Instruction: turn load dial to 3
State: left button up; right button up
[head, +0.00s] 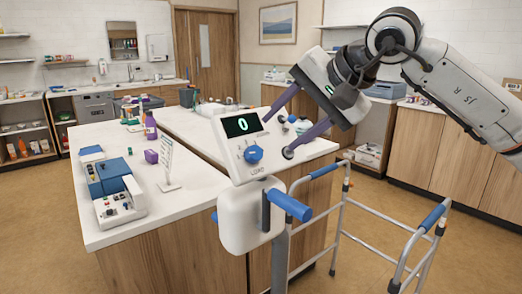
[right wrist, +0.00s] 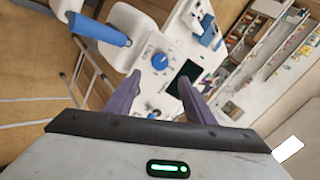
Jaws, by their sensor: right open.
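The load dial (head: 253,154) is a blue round knob below the display on the white panel (head: 243,176) of an upright device. The display (head: 241,125) reads 0, and "LOAD" is printed under the dial. My right gripper (head: 277,136) is open, its two purple fingers pointing at the panel from the right, apart from the dial. In the right wrist view the dial (right wrist: 160,61) shows just beyond and between the fingertips (right wrist: 158,78), with nothing held. The dial's exact setting is too small to read. My left gripper is not in view.
Below the panel is a white housing (head: 250,217) with a blue handle (head: 289,206). A walker (head: 345,205) stands at the right. Behind is a white counter (head: 195,190) with a blue-and-white box (head: 110,188), a purple bottle (head: 150,126) and a small sign (head: 167,165).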

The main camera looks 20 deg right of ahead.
aim_at(257, 151)
jog(key=p+x, duration=0.1)
jog(key=x, duration=0.9)
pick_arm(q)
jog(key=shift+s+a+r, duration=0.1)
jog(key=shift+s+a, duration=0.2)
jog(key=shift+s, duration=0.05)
pick_arm(e)
jog(key=shift+c, duration=0.5)
jog(key=c, duration=1)
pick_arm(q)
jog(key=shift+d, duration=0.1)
pick_arm(e)
jog(key=shift+o, duration=0.2)
